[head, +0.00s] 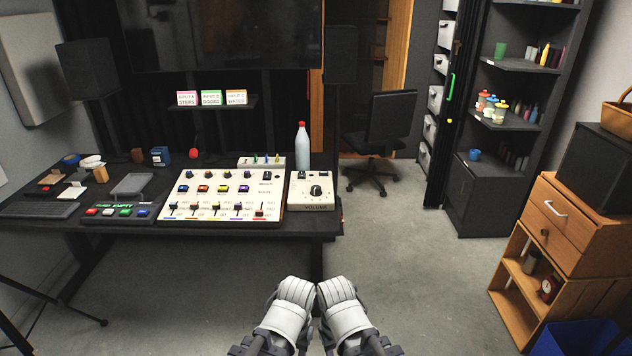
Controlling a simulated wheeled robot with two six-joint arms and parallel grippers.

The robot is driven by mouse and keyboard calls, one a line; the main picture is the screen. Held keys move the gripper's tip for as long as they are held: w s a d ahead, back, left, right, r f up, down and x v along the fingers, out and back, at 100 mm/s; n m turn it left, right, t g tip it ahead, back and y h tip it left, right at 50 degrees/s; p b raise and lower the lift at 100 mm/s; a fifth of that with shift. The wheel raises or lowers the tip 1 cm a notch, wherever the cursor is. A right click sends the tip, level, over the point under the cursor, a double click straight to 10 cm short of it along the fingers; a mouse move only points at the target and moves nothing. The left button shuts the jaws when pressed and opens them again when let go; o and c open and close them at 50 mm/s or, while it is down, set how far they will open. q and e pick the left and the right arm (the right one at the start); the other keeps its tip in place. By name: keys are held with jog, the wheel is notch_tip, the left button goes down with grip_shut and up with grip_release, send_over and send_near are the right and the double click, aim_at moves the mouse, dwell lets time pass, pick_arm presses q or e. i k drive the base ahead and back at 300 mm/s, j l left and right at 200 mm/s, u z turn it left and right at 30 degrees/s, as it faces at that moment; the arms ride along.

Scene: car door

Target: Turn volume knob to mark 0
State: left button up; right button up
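The volume knob (316,190) is a round black dial on a cream box (297,205) labelled VOLUME. The box sits at the right end of the black desk (325,222). Marks around the knob are too small to read, so I cannot tell its setting. My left gripper (292,287) and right gripper (337,286) are side by side at the bottom centre, in front of the desk and apart from the knob. Their fingertips point away from the camera and I cannot tell whether they are open or shut.
A mixer panel (222,195) with sliders stands just left of the box. A white bottle with a red cap (302,148) stands close behind it. A wooden cabinet (556,225) and office chair (388,128) are to the right. The floor (415,270) right of the desk is clear.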

aim_at(316, 190)
jog(key=i, duration=2.35)
